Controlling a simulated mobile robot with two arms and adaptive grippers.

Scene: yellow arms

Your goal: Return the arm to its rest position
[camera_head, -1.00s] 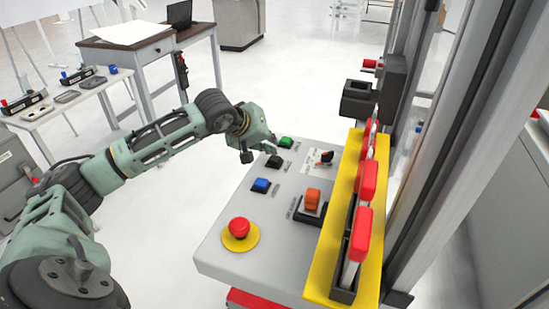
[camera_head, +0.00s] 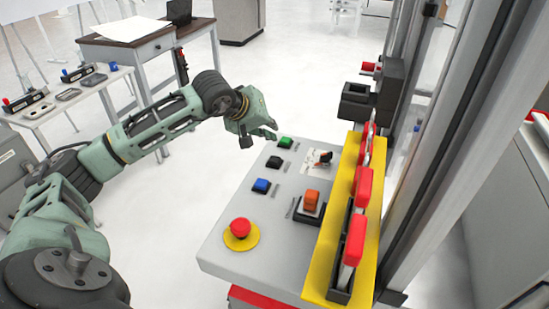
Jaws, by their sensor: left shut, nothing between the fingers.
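My left arm (camera_head: 160,127) comes in from the left, green-grey with dark joints. Its gripper (camera_head: 260,138) is shut and empty, just off the far left corner of the grey control panel (camera_head: 215,250). It looks apart from the green button (camera_head: 285,142) and the black button (camera_head: 274,161). My right gripper is not in view.
The panel also bears a blue button (camera_head: 261,186), an orange switch (camera_head: 311,200) and a red emergency stop (camera_head: 240,228). A yellow frame with red handles (camera_head: 363,187) and a metal post (camera_head: 450,140) stand at the right. A desk (camera_head: 150,45) is behind; floor is clear between.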

